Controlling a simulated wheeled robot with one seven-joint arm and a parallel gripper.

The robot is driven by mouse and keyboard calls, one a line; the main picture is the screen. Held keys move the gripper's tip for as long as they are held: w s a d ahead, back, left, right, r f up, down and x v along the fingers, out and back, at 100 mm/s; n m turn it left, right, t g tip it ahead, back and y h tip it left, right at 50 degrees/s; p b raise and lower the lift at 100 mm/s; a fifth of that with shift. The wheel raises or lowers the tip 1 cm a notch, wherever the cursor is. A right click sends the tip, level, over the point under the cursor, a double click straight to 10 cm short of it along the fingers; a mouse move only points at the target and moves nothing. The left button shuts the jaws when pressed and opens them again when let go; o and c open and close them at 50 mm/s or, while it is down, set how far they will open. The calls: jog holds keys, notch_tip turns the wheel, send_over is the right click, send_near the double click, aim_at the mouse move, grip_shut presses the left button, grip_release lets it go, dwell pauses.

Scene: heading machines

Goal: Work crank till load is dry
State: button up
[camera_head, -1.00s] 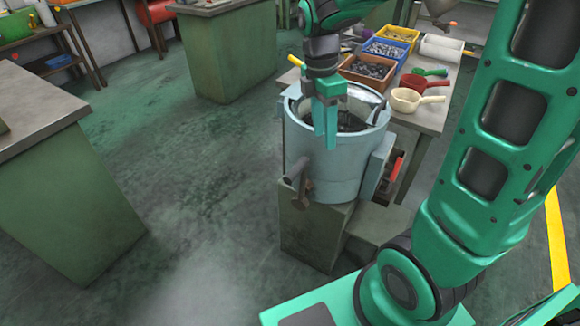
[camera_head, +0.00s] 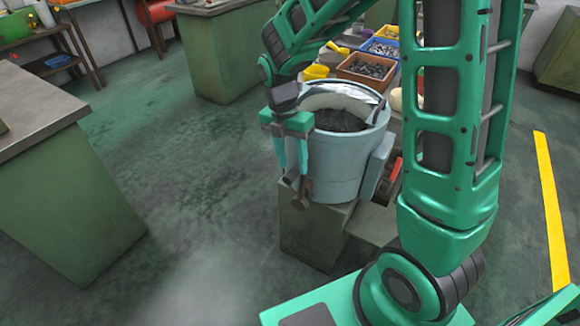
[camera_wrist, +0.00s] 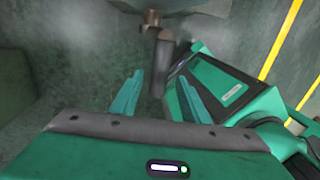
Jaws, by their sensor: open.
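A grey-blue drum (camera_head: 340,165) stands on a green pedestal, with a dark load (camera_head: 341,120) of small pieces inside; I cannot tell whether it is wet. A brown crank (camera_head: 304,192) sits low on the drum's front left side. The wrist view shows its brown end (camera_wrist: 152,19) and a grey cylindrical grip (camera_wrist: 161,62). My gripper (camera_head: 292,163) points down at the drum's left front, just above the crank. In the wrist view my gripper (camera_wrist: 161,79) is open, with the grip showing between its fingertips. Contact cannot be told.
A red-handled lever (camera_head: 396,169) is at the drum's right side. Behind stands a table with a brown bin (camera_head: 366,68) and a blue bin (camera_head: 381,48) of parts. A green bench (camera_head: 60,190) is at left. Clear floor (camera_head: 190,190) lies between bench and drum.

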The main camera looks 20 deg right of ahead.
jog(key=shift+s+f, duration=0.15)
jog(key=shift+f, duration=1.05)
jog(key=shift+d, duration=0.1)
grip_shut()
jog(key=shift+a, duration=0.3)
jog(key=shift+d, duration=0.2)
